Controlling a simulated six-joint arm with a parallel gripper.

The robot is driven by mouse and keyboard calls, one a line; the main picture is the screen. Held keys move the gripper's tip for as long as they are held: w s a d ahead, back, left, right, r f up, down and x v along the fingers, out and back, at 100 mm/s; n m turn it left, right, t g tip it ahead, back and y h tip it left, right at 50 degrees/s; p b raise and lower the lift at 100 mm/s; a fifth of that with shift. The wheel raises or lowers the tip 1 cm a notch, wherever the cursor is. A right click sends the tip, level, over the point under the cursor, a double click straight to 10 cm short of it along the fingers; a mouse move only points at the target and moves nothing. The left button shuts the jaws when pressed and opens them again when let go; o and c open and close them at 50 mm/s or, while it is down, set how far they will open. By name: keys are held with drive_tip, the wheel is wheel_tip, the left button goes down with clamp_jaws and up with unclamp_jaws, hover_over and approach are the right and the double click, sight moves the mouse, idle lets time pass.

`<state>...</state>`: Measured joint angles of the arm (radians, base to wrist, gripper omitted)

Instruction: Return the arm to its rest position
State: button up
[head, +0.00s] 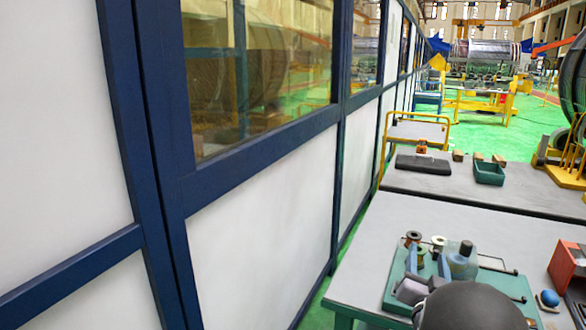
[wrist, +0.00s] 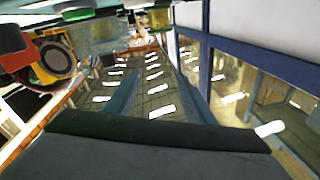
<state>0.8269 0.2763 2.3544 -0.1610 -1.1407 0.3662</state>
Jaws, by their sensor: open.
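In the head view, a dark rounded part of my arm (head: 470,308) shows at the bottom edge, over the near workbench. The wrist picture is tilted, with roof lights and windows behind and blurred bench items along the top.
The near workbench (head: 387,268) carries a green tray (head: 393,301), spools (head: 413,238), a clear bottle (head: 462,262), a blue ball (head: 548,299) and a red box (head: 568,265). A second bench (head: 440,190) stands behind. A blue-framed partition (head: 262,160) lines the left.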

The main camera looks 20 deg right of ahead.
drive_tip(key=w+a+f+n+y, duration=0.1)
drive_tip(key=a, duration=0.2)
drive_tip(key=w+a+f+n+y+p, duration=0.1)
drive_tip(key=a+f+n+y, duration=0.1)
drive_tip(key=a, duration=0.1)
drive_tip(key=w+a+f+n+g+y+p, duration=0.1)
drive_tip(key=a+n+y, duration=0.1)
drive_tip(key=a, duration=0.1)
drive_tip(key=shift+w+f, duration=0.2)
drive_tip(key=shift+w, duration=0.05)
drive_tip(key=s+a+f+n+g+y, duration=0.2)
drive_tip(key=s+a+f+n+g, duration=0.1)
drive_tip(key=a+f, duration=0.3)
drive_tip(key=s+a+f+n+g+y, duration=0.25)
drive_tip(key=a+f, duration=0.25)
drive_tip(key=a, duration=0.3)
drive_tip(key=s+a+f+g+y+b, duration=0.1)
drive_tip(key=s+a+f+g, duration=0.1)
drive_tip(key=s+a+g, duration=0.4)
drive_tip(key=s+a+f+g+y+b, duration=0.1)
drive_tip(key=s+a+f+g+b, duration=0.15)
drive_tip(key=s+a, duration=0.65)
wheel_tip(320, 180, up, 13)
drive_tip(key=p, duration=1.4)
drive_tip(key=shift+s+d+r, duration=0.2)
drive_tip(key=shift+d, duration=0.15)
drive_tip(key=shift+f+n, duration=0.1)
drive_tip(key=shift+n, duration=0.15)
